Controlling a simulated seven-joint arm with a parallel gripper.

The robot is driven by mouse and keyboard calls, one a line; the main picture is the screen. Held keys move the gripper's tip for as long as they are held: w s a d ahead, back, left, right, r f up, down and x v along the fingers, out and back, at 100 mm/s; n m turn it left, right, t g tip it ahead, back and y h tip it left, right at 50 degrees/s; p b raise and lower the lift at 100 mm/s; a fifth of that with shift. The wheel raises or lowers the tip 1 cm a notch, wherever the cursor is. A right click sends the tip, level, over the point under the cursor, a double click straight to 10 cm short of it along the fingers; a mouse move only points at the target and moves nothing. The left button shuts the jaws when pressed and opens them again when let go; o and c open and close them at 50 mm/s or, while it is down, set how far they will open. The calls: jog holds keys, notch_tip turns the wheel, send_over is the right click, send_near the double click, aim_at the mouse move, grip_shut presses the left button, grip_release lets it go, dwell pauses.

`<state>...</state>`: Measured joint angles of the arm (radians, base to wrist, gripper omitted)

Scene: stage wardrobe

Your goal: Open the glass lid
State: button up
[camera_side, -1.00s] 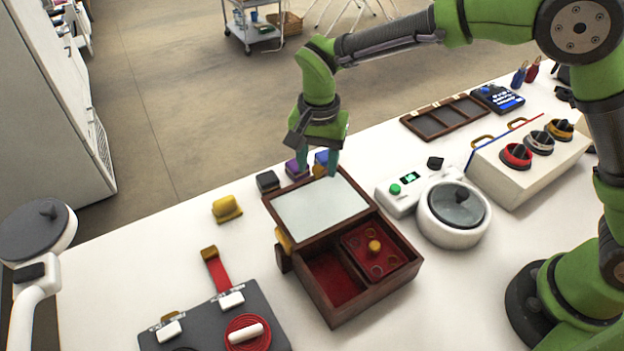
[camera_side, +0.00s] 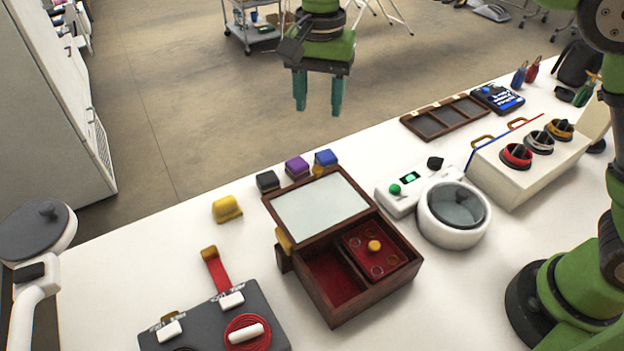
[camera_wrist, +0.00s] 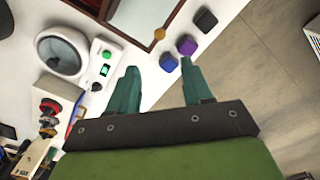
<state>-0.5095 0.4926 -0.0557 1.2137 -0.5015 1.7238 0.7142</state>
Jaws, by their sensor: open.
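The wooden box (camera_side: 345,300) has a lid with a dark wood frame and a pale pane (camera_side: 320,207). The lid is open, folded back on the far side of the box, so the red-lined inside shows. Part of the lid frame (camera_wrist: 150,32) shows at the top of the wrist view. A yellow tab (camera_side: 283,240) is at the lid's left side. My gripper (camera_side: 318,110) is open and empty, raised well above and behind the lid, touching nothing. Its two teal fingers also show apart in the wrist view (camera_wrist: 158,70).
Black (camera_side: 267,181), purple (camera_side: 297,167) and blue (camera_side: 326,158) blocks stand behind the lid. A yellow block (camera_side: 227,209) is to its left. A round white pot with a dark top (camera_side: 454,210) and a control box (camera_side: 397,198) stand to the right.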

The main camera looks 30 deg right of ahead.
jog(key=shift+r, duration=1.5)
jog(key=shift+w, duration=0.1)
jog(key=s+d+f+n+t+y, duration=0.1)
jog(key=s+d+n+t, duration=0.4)
jog(key=s+d, duration=1.3)
jog(key=shift+s+d+f+t+y, duration=0.45)
jog(key=shift+s+t, duration=0.3)
jog(key=shift+t, duration=0.35)
